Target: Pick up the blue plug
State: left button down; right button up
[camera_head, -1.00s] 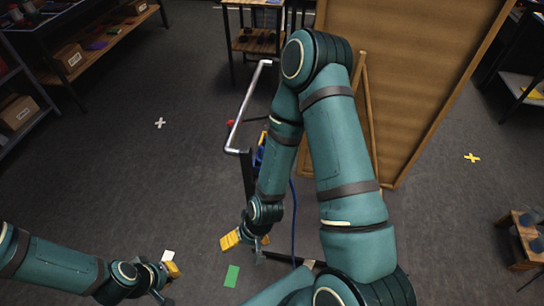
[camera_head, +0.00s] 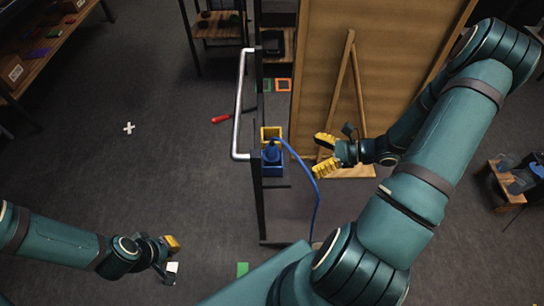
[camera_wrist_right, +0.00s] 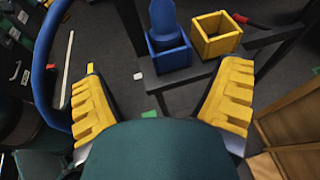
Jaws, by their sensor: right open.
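The blue plug (camera_head: 272,150) stands upright in a blue open box (camera_head: 272,169) beside the metal rail. A blue cable (camera_head: 316,192) arcs from it to the right and down. In the right wrist view the plug (camera_wrist_right: 165,22) rises from the blue box (camera_wrist_right: 171,60), beyond my fingers. My right gripper (camera_head: 324,155), with yellow fingers, is open and empty, a short way right of the plug and pointing towards it; its spread fingers also frame the right wrist view (camera_wrist_right: 160,82). My left gripper (camera_head: 172,256) is low at the left, far from the plug; its finger gap is unclear.
A yellow open box (camera_head: 271,132) adjoins the blue box. A silver handle (camera_head: 238,110) and a red-handled item (camera_head: 222,119) are to the left. A wooden board (camera_head: 365,70) stands behind my right gripper.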

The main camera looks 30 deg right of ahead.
aim_at(278, 153)
jog(key=x, duration=0.8)
jog(key=shift+w+a+b, duration=0.1)
jog(key=shift+b, duration=0.25)
jog(key=x, duration=0.5)
jog(key=shift+w, duration=0.35)
jog(key=c, duration=1.4)
jog(key=shift+r, duration=0.15)
